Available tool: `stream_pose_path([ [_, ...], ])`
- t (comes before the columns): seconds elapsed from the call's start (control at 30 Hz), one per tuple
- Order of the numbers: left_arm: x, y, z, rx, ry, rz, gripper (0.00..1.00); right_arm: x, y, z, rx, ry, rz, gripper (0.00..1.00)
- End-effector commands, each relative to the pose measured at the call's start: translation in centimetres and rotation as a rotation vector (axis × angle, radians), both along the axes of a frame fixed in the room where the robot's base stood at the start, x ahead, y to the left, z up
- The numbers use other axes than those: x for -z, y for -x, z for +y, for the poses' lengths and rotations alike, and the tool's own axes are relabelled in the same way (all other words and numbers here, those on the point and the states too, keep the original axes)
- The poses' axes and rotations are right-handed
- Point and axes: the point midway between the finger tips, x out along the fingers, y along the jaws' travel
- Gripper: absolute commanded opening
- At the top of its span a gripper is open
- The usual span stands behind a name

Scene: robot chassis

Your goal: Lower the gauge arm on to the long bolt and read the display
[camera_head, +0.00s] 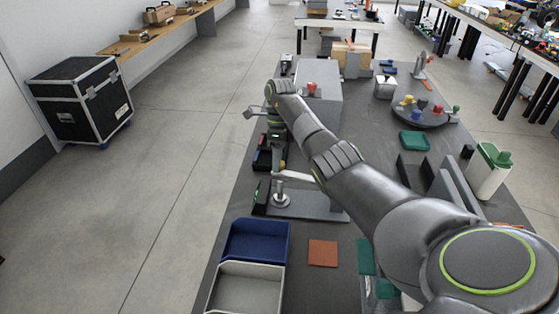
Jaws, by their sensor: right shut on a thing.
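The gauge stands on a grey base plate (315,207) near the left edge of the bench. Its dark display (262,193) has a green glow, too small and oblique to read. The pale gauge arm (295,177) reaches across above a metal bolt (281,194), which stands upright with a round foot on the plate. I cannot tell whether arm and bolt touch. My right arm comes in from the lower right and its wrist bends down. My right gripper (279,160) is at the gauge arm, shut on it as far as shows; the fingertips are small and partly hidden. My left gripper is out of view.
A blue tray (228,257), a grey tray (217,302) and a brown square pad (323,253) lie in front of the gauge. A grey block (328,75) stands behind my forearm. A round stand with coloured pieces (420,120) and a green tray (414,141) are right.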

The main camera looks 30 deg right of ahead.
Motion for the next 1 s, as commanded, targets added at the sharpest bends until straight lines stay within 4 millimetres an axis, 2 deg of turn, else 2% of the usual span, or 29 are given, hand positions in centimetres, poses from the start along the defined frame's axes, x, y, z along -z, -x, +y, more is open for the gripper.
stream_pose_path([
  [0.27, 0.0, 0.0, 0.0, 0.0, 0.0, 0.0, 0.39, -0.1, -0.2, 0.4, -0.007, -0.01, -0.007, 0.0],
  [0.3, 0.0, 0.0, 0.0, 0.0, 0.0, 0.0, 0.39, -0.1, -0.2, 0.4, -0.007, -0.008, -0.007, 0.36],
  [0.4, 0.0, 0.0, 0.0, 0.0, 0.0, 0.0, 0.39, -0.1, -0.1, 0.3, -0.006, -0.006, -0.005, 0.49],
  [0.67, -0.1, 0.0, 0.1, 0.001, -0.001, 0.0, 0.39, -0.1, -0.1, 0.1, -0.002, -0.004, -0.002, 0.5],
  [0.77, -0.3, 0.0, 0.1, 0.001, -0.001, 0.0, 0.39, -0.6, -0.2, 0.0, -0.001, -0.003, -0.002, 0.5],
  [0.87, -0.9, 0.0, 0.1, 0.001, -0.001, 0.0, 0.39, -2.0, -0.5, -0.2, -0.001, -0.002, -0.003, 0.5],
  [1.0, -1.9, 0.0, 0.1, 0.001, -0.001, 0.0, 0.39, -4.9, -1.3, -0.7, -0.001, -0.001, -0.004, 0.5],
])
